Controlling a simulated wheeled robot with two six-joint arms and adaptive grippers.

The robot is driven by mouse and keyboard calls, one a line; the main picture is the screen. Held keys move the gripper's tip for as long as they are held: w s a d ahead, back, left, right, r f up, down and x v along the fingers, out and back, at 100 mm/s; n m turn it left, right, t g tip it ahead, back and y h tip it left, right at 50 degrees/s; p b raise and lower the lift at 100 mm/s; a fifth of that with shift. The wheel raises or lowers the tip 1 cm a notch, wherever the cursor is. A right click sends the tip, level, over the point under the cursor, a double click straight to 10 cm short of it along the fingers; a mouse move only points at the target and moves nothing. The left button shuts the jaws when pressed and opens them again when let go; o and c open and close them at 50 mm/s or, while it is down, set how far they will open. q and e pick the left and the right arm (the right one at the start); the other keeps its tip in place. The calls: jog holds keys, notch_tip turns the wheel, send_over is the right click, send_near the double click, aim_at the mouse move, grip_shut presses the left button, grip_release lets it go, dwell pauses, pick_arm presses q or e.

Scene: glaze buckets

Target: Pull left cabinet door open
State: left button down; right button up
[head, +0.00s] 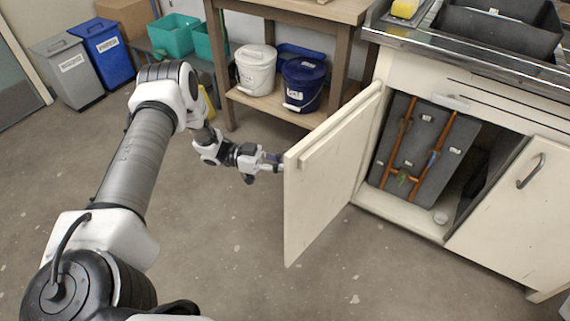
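The left cabinet door (328,175) is cream and stands swung wide open, hinged at the left side of the cabinet opening. I see its inner face; its outer face and handle are hidden. My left gripper (268,161) is on the outer side of the door, right at its free edge. The fingertips run up to or behind the door, so I cannot tell whether they hold the handle. The cabinet (410,72) shows a dark panel (415,145) with orange pipes inside. My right gripper is not in view.
The right cabinet door (510,210) is closed and has a metal handle. A wooden shelf (270,112) with a white bucket (256,75) and a blue bucket (303,85) stands behind my gripper. The floor (220,235) in front of the door is clear.

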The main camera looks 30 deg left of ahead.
pick_arm(q)
jog(key=shift+s, duration=0.1)
jog(key=c, duration=1.2)
grip_release()
jog(key=v, duration=1.2)
jog(key=shift+s+a, duration=0.1)
